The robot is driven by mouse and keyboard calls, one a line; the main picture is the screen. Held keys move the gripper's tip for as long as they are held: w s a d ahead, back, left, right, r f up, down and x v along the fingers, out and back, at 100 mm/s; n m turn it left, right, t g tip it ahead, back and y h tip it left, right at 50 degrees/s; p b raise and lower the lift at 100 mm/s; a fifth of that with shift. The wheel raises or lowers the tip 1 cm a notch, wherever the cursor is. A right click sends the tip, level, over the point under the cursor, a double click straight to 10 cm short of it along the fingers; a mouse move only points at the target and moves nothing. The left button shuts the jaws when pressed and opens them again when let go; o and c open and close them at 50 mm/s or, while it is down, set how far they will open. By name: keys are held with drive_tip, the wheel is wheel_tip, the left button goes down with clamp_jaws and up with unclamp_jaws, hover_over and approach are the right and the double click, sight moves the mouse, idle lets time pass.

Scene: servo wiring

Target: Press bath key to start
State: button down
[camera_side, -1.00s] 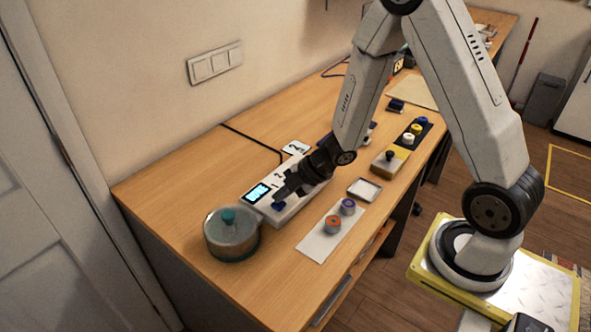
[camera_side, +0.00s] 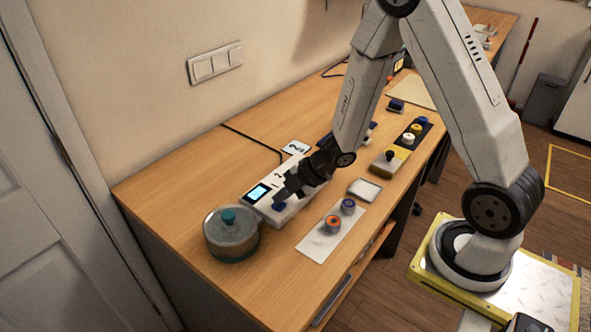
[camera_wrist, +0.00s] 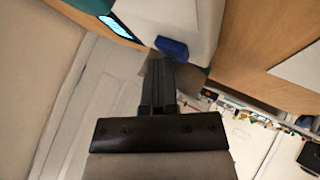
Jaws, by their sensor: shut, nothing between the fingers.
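The blue key (camera_side: 278,206) sits on the front end of a long white unit (camera_side: 290,213), beside its lit display (camera_side: 258,193). In the wrist view, the blue key (camera_wrist: 171,47) shows just beyond my fingertips, and part of the lit display (camera_wrist: 117,26) is at the upper left. My gripper (camera_side: 283,195) is shut and empty, its tips pointing down at the key. In the wrist view, the closed fingers of my gripper (camera_wrist: 160,65) end close to the key. Whether they touch it, I cannot tell.
A round glass bath with a teal knob (camera_side: 231,235) stands left of the unit. A white strip (camera_side: 318,243) with two capped jars lies in front, near a small white tray (camera_side: 365,190). A yellow-grey block with a black knob (camera_side: 388,163) stands farther right.

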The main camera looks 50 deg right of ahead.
sight(282, 203)
drive_tip(key=shift+r, duration=0.9)
drive_tip(key=shift+r, duration=0.15)
drive_tip(key=shift+r, duration=2.35)
